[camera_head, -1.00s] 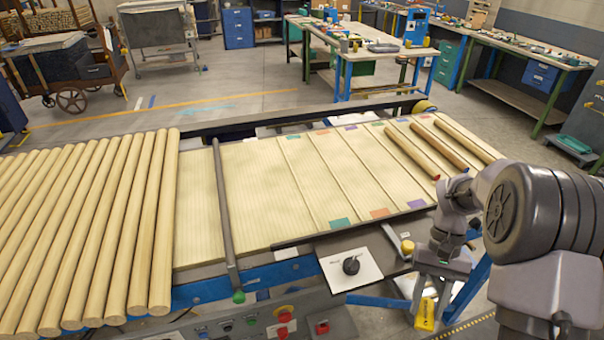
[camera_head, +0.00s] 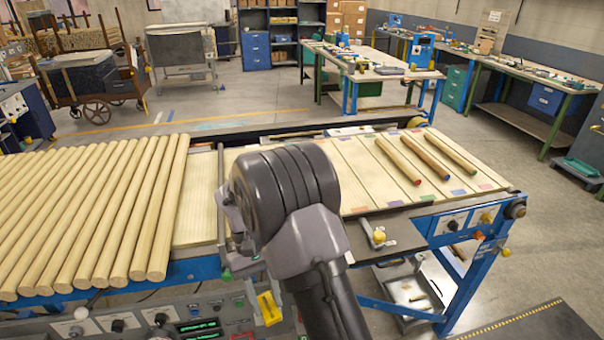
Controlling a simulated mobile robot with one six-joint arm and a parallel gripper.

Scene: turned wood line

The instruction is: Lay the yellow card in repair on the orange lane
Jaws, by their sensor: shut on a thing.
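My gripper (camera_head: 266,292) is shut on the yellow card (camera_head: 269,310), which hangs down over the control panel at the near edge of the line. My arm hides part of the gripper. The slatted lane bed (camera_head: 372,183) lies behind and to the right of it. The orange lane shows a small orange tag (camera_head: 359,210) at its near end, just right of my arm. My arm covers part of the bed left of that tag. The card is apart from the lane.
Several pale dowels (camera_head: 110,205) lie side by side on the left. Three shorter rods (camera_head: 425,158) with coloured ends lie on the right lanes. A grey bar (camera_head: 221,195) crosses the bed left of my arm. A yellow knob (camera_head: 379,237) stands at the near edge.

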